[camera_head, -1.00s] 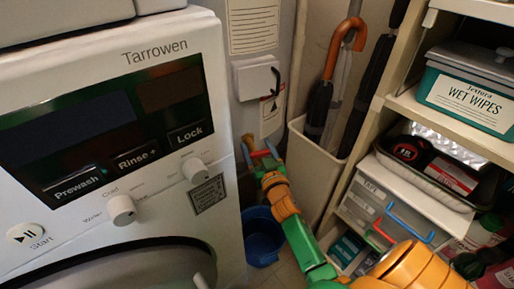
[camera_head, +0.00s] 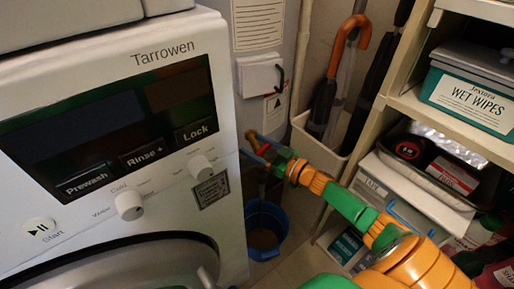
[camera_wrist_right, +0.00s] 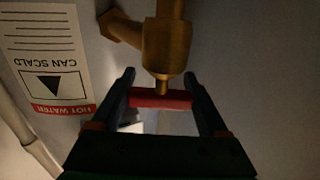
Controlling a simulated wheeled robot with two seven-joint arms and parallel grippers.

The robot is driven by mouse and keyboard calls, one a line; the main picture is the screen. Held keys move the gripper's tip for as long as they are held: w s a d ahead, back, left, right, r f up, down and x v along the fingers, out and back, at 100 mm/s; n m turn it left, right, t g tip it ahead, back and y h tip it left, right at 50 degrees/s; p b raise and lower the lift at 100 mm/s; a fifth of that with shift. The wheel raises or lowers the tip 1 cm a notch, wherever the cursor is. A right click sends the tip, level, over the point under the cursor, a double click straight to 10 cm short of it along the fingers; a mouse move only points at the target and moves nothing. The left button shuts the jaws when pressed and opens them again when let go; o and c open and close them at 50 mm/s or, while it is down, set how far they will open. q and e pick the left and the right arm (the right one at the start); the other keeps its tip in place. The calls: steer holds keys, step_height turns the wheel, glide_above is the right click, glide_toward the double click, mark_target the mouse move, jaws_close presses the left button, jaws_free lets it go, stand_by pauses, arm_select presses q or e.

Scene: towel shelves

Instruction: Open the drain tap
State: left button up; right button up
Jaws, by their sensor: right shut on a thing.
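The drain tap (camera_wrist_right: 168,45) is brass, on the pale tank wall in the right wrist view, with a red handle (camera_wrist_right: 160,99) at its end. My right gripper (camera_wrist_right: 163,100) has a finger on each side of the red handle and is shut on it. In the head view my right gripper (camera_head: 258,146) is beside the washer's right edge, with a bit of red between its fingers; the brass body is mostly hidden there. A blue bucket (camera_head: 281,217) stands on the floor below, with a brownish patch inside it. My left gripper is not in view.
The Tarrowen washer (camera_head: 222,110) stands close on the left of the gripper. A white bin (camera_head: 318,152) with umbrellas is behind my right arm. Shelves (camera_head: 420,105) with wet wipes (camera_head: 470,95) are at right. A hot water warning label (camera_wrist_right: 50,60) is beside the tap.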

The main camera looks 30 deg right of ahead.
mark_target(265, 151)
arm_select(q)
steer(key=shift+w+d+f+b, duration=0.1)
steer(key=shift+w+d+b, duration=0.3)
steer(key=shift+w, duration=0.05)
arm_select(e)
steer(key=shift+a+n+g+y, duration=0.1)
steer(key=shift+n+g+y, duration=0.2)
steer(key=shift+n+y, duration=0.35)
steer(key=o, duration=1.2)
steer(key=shift+o, duration=0.2)
steer(key=shift+s, duration=0.15)
steer(key=p+v, duration=0.2)
steer(key=v, duration=0.4)
steer(key=shift+s+d, duration=0.3)
steer(key=shift+s, duration=0.1)
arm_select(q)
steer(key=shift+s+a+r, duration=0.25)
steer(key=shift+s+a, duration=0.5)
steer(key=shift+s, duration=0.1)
